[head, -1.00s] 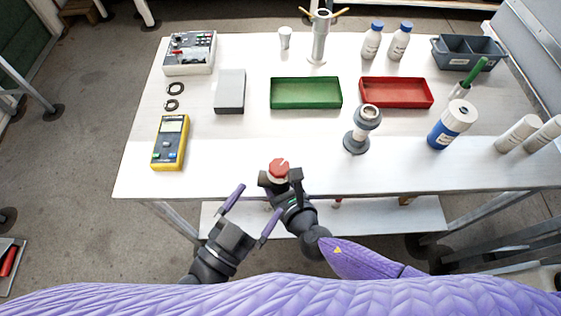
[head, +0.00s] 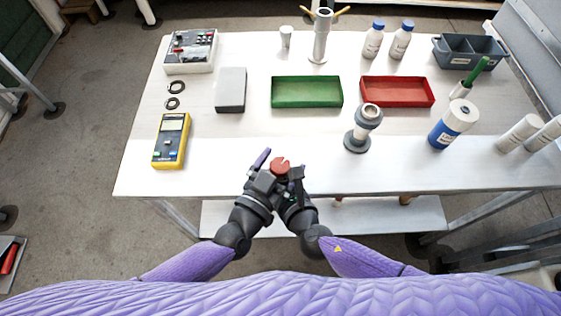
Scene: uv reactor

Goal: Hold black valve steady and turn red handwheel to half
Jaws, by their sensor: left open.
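The red handwheel (head: 280,164) shows from above near the table's front edge, with a pale mark on its top. It sits on the black valve, which is mostly hidden under the handwheel and between my grippers. My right gripper (head: 295,180) is at the valve's right side and appears shut on its dark body, holding it in front of the table edge. My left gripper (head: 267,172) is open, close against the left side of the valve and handwheel.
The white table (head: 230,140) has free room behind the grippers. On it are a yellow multimeter (head: 171,140), a grey block (head: 230,90), a green tray (head: 307,106), a red tray (head: 429,94), a grey flanged fitting (head: 357,141) and a blue-white bottle (head: 452,128).

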